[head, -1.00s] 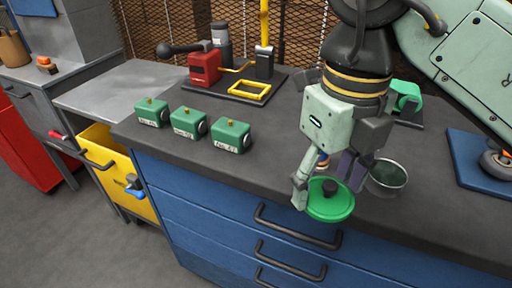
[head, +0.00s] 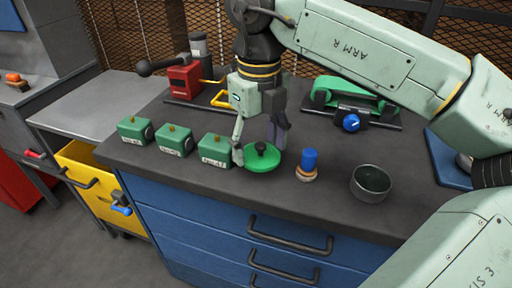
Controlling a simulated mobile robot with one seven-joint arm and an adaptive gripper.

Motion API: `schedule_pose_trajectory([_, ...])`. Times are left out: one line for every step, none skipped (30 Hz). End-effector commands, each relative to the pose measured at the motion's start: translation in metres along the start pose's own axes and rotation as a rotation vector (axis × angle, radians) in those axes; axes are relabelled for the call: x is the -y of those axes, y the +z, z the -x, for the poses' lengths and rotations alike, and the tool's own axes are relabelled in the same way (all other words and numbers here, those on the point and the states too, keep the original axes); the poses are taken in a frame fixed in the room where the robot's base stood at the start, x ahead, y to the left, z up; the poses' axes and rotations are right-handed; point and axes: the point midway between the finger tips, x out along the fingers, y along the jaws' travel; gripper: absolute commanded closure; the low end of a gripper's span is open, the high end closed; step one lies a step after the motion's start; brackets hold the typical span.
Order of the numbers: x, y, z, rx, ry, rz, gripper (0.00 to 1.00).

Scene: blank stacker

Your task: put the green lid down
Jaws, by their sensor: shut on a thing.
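The green lid (head: 268,164), a round disc with a black knob, is level at the front part of the dark bench top. My gripper (head: 258,154) is shut on the lid from above, one finger at its left side and the other at its back right. I cannot tell whether the lid touches the bench. The open metal pot (head: 357,190) stands to the right, apart from the lid, with dark contents.
A blue-topped stamp-like item (head: 308,160) stands just right of the lid. Several green boxes with yellow knobs, the nearest (head: 214,149), stand close on the left. A green and black device (head: 350,100) is behind. Bare bench lies between stamp and pot.

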Motion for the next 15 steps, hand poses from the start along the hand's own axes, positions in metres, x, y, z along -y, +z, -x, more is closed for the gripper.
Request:
schedule_pose_trajectory([0.001,0.005,0.001,-0.001,0.001,0.001,0.56])
schedule_pose_trajectory([0.001,0.007,0.0,-0.001,0.001,0.001,0.56])
schedule_pose_trajectory([0.002,0.009,-0.001,0.0,0.0,0.0,0.56])
schedule_pose_trajectory([0.002,0.01,-0.002,0.0,0.0,0.0,0.56])
schedule_pose_trajectory([0.002,0.011,-0.003,0.0,0.0,0.0,0.56])
schedule_pose_trajectory([0.002,0.011,-0.006,0.0,0.0,0.0,0.56])
schedule_pose_trajectory([0.002,0.01,-0.009,-0.001,0.001,0.0,0.56])
schedule_pose_trajectory([0.002,0.01,-0.013,-0.002,0.002,0.0,0.56])
schedule_pose_trajectory([0.002,0.01,-0.018,-0.002,0.002,0.0,0.56])
schedule_pose_trajectory([0.002,0.01,-0.022,-0.001,0.001,0.001,0.56])
schedule_pose_trajectory([0.002,0.01,-0.027,-0.001,0.002,0.0,0.56])
schedule_pose_trajectory([0.002,0.01,-0.032,-0.002,0.002,0.0,0.56])
schedule_pose_trajectory([0.002,0.01,-0.034,-0.001,0.001,0.0,0.56])
schedule_pose_trajectory([0.002,0.01,-0.036,0.0,0.0,0.0,0.56])
schedule_pose_trajectory([0.002,0.01,-0.037,0.001,0.0,-0.001,0.56])
